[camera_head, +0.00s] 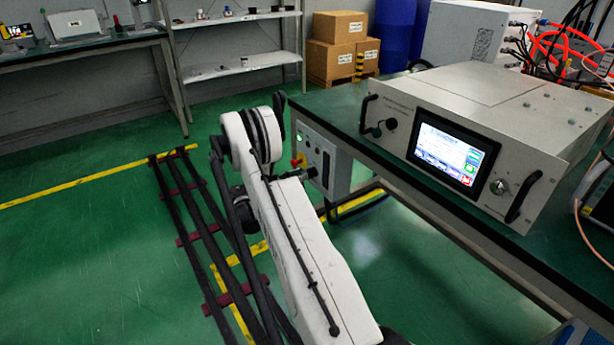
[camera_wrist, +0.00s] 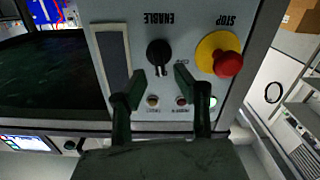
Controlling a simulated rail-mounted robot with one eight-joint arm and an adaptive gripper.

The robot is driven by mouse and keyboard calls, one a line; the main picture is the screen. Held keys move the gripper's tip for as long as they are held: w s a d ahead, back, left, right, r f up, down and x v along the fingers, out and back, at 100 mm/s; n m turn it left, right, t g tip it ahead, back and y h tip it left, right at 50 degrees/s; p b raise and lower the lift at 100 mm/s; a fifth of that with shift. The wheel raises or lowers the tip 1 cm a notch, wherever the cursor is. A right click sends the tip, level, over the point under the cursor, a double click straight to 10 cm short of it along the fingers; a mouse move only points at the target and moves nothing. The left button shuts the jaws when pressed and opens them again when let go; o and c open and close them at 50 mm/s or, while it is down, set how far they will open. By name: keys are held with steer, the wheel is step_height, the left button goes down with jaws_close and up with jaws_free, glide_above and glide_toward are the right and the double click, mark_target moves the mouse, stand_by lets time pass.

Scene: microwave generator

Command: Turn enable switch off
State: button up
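A red stop button on a yellow base (camera_wrist: 228,62) sits right of the knob. Small indicator lights (camera_wrist: 181,101) lie between and beside the fingers. The microwave generator (camera_head: 480,130) with a lit screen stands on the green bench (camera_head: 345,100). Boxes (camera_head: 340,45) stand behind.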

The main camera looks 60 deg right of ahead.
mark_target(307, 170)
steer(key=shift+b+x, duration=0.35)
steer(key=shift+x, duration=1.5)
steer(key=shift+c, duration=0.3)
jaws_close()
